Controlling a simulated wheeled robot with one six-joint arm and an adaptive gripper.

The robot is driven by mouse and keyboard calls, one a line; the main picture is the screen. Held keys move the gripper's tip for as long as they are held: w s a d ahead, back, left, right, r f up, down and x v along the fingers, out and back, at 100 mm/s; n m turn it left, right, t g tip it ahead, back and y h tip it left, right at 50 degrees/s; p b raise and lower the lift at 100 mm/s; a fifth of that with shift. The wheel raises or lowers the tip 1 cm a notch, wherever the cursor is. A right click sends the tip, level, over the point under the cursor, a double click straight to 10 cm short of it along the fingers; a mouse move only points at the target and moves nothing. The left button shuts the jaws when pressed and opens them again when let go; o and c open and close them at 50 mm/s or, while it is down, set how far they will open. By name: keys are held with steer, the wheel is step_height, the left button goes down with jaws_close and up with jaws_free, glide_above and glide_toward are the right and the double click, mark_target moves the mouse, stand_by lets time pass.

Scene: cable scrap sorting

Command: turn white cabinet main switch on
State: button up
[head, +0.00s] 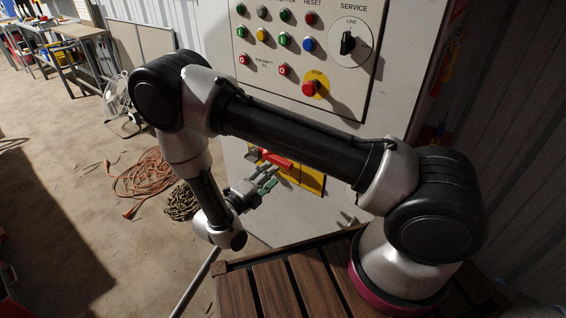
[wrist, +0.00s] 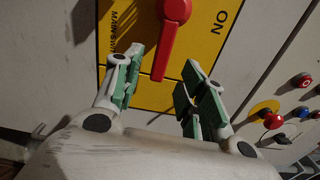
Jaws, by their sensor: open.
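The main switch is a red lever handle (wrist: 172,38) on a yellow plate (wrist: 205,45) marked "MAIN SW…" and "ON". In the wrist view the handle hangs from its round hub at the top, and its free end shows between my two green-padded fingers. In the head view the red handle (head: 275,158) and yellow plate (head: 313,181) sit low on the white cabinet (head: 235,130), partly hidden by my arm. My gripper (head: 268,179) is open just in front of the plate; it also fills the lower wrist view (wrist: 163,62). I cannot tell whether the fingers touch the handle.
A button panel (head: 270,65) with several coloured buttons, a red stop button (head: 312,88) and a black service knob (head: 348,43) is above the switch. An orange cable coil (head: 145,178) and a chain pile (head: 182,203) lie on the floor at left.

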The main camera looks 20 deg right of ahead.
steer(key=shift+n, duration=0.3)
steer(key=x, duration=0.7)
steer(key=shift+w+d, duration=0.2)
steer(key=shift+d, duration=0.15)
jaws_close()
